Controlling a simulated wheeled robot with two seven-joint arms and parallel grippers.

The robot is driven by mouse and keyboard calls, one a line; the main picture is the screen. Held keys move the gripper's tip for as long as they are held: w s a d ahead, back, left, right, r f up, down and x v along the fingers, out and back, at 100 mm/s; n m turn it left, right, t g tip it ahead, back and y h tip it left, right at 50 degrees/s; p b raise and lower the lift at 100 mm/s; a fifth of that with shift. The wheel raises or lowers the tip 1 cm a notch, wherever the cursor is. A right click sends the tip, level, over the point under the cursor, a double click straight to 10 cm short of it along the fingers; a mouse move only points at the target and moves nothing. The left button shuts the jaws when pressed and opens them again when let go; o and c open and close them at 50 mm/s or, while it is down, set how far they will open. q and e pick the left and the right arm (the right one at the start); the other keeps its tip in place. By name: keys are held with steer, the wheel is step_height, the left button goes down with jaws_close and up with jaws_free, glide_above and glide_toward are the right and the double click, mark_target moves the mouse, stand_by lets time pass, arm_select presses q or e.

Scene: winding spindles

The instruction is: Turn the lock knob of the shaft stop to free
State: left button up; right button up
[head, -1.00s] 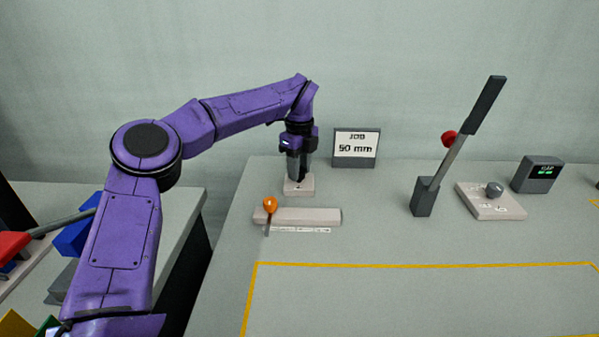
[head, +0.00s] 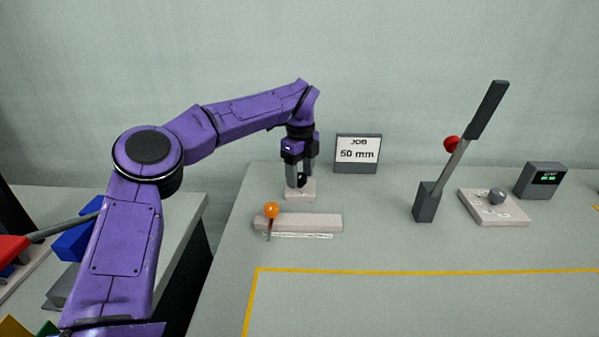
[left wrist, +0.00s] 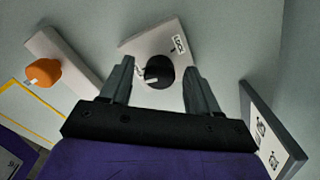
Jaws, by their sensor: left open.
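The lock knob is a round black knob (left wrist: 159,72) with a white mark, on a pale square block (left wrist: 133,44) with a label reading "LOCK" (left wrist: 179,43). The white mark lies on the knob's left side in the left wrist view, away from that label. In the head view the knob (head: 302,180) sits on its block (head: 300,195) at the back left of the table. My left gripper (head: 300,178) is open and points down over it. In the left wrist view its fingers (left wrist: 158,66) show on either side of the knob; I cannot tell whether they touch it. My right gripper is not in view.
A pale bar with an orange knob (head: 271,210) lies just in front of the block. A "JOB 50 mm" sign (head: 357,153) stands behind right. Further right are a tall lever (head: 463,150), a plate with a grey knob (head: 497,197) and a small display (head: 541,180).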

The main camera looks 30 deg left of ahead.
mark_target(299, 175)
arm_select(q)
step_height(299, 175, up, 10)
steer(key=p, duration=0.1)
steer(key=shift+a+r+p, duration=0.15)
steer(key=shift+r+p, duration=0.1)
steer(key=shift+p, duration=0.15)
